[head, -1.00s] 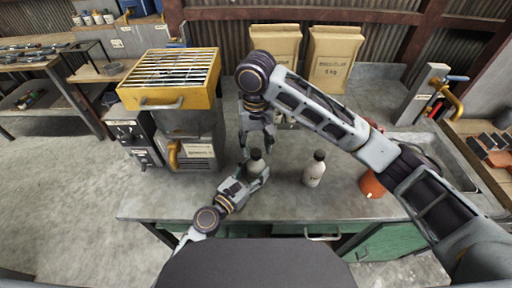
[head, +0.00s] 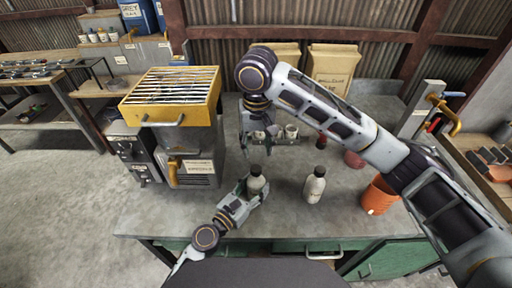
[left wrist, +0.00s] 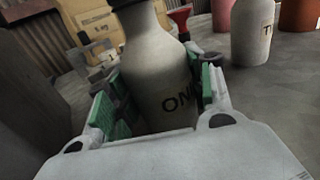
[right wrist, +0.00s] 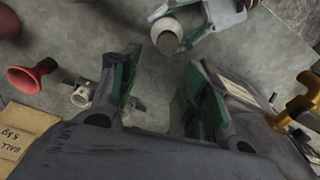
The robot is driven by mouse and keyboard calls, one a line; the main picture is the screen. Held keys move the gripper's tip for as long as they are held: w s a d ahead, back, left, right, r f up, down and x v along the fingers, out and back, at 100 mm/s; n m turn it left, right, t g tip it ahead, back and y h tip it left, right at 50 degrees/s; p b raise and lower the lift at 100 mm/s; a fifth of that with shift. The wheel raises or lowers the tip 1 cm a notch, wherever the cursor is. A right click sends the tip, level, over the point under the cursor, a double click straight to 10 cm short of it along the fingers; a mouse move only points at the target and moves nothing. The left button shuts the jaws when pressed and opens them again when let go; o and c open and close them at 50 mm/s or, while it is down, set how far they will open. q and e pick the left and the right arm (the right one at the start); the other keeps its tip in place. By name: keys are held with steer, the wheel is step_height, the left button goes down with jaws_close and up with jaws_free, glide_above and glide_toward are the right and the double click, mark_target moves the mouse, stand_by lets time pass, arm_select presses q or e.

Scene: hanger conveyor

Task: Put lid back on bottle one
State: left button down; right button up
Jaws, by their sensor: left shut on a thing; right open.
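Bottle one (head: 257,184), pale with a dark cap (head: 256,170) on its neck, stands upright near the counter's front. My left gripper (head: 246,187) is shut around its body; the letters "ON" show on the bottle in the left wrist view (left wrist: 158,85). The bottle's top is cut off there. My right gripper (head: 246,142) is open and empty, behind and above the bottle. In the right wrist view, bottle one (right wrist: 168,36) is seen from above, beyond the open fingers (right wrist: 158,80) and apart from them.
Bottle two (head: 315,186), with a dark cap, stands to the right. An orange container (head: 380,196) is farther right. A yellow-topped grill unit (head: 172,95) stands left. The counter between the bottles is clear.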

steer(key=w+d+r+t+h, duration=0.2)
steer(key=w+d+r, duration=0.1)
steer(key=r, duration=0.3)
steer(key=s+f+n+g, duration=0.1)
steer(key=n, duration=0.3)
steer(key=s+a+f+n+g+y, duration=0.1)
steer(key=s+f+n, duration=0.1)
steer(key=n, duration=0.2)
steer(key=s+a+f+n, duration=0.1)
steer(key=f+n, duration=0.1)
steer(key=n, duration=0.1)
steer(key=shift+s+a+f+n+g+y, duration=0.2)
steer(key=shift+n+g+y, duration=0.1)
steer(key=shift+n+g, duration=0.1)
steer(key=shift+a+n, duration=0.3)
steer(key=shift+n, duration=0.9)
steer(key=shift+a+n, duration=0.1)
steer(key=shift+n, duration=0.8)
steer(key=shift+f, duration=0.2)
